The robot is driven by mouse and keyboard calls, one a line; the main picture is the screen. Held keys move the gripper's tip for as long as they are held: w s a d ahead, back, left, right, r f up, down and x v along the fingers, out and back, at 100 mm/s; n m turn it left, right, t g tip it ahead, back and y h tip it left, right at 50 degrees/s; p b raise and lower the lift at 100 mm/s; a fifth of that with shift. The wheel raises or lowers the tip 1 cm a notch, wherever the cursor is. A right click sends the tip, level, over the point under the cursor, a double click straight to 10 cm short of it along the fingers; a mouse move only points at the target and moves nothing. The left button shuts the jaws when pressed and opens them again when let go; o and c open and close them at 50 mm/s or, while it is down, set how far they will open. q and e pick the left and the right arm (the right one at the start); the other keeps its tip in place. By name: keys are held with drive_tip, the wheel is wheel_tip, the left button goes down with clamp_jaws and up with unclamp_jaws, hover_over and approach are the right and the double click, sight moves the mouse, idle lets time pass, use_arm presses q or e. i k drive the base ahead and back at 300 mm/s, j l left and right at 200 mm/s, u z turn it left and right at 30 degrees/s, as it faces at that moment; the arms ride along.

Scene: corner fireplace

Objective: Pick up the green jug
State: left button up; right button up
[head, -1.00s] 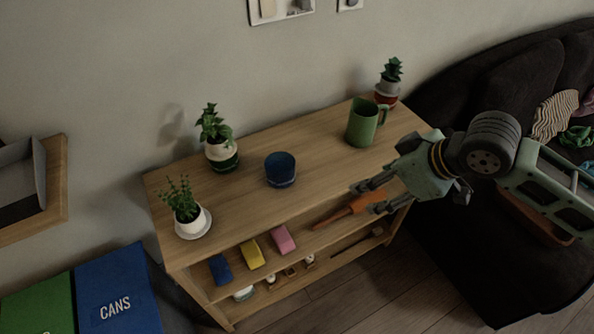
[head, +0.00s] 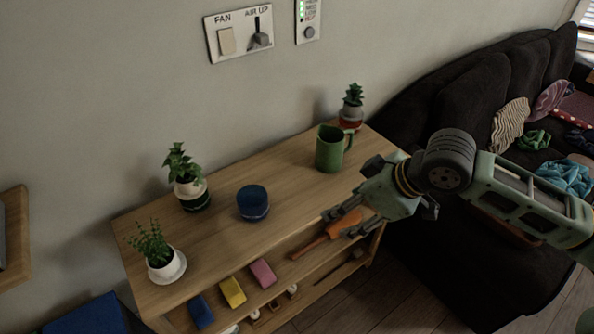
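The green jug (head: 329,150) stands upright on the wooden shelf top (head: 222,243), toward its right end, with its handle on the right. My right gripper (head: 337,223) comes in from the right. It is in front of the jug and apart from it, over the shelf's front edge. Its two fingers are spread with a gap between them, and I see nothing held. My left gripper is not in view.
A blue cup (head: 253,202) and potted plants (head: 187,180) stand on the top, one plant (head: 351,108) just behind the jug. Coloured blocks (head: 232,291) and an orange-handled tool (head: 328,236) lie on the shelf below. A dark sofa (head: 470,110) is at right.

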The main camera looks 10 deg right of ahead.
sight(329, 150)
drive_tip(key=i+l+u, duration=0.15)
drive_tip(key=i+l, duration=0.65)
drive_tip(key=i, duration=0.05)
